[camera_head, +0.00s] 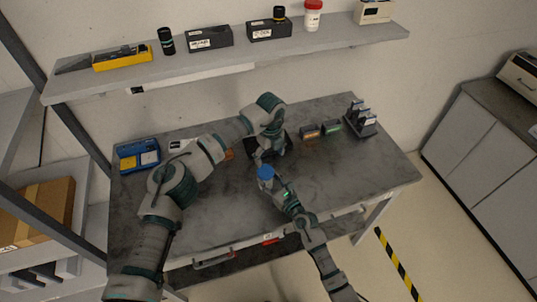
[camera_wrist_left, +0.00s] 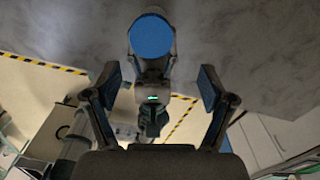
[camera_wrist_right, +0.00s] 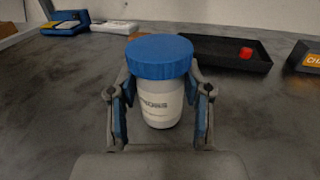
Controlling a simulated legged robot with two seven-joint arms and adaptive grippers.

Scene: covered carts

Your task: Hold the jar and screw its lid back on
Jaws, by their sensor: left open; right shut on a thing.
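The white jar (camera_wrist_right: 161,104) with dark print stands upright between the fingers of my right gripper (camera_wrist_right: 160,112), which is shut on its body. The blue lid (camera_wrist_right: 160,57) sits on top of the jar; I cannot tell how far it is threaded. The lid also shows in the head view (camera_head: 265,171) and the left wrist view (camera_wrist_left: 152,38). My left gripper (camera_wrist_left: 158,85) is open and empty, its fingers apart. It is close to the lid, which appears beyond the fingertips and not between them. My left arm hides part of the bench in the head view.
On the grey bench (camera_head: 340,185) are a black tray with a red piece (camera_wrist_right: 246,53), small labelled boxes (camera_head: 310,132), a rack (camera_head: 361,120) and a blue case (camera_head: 138,155). A loaded shelf (camera_head: 230,58) hangs above.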

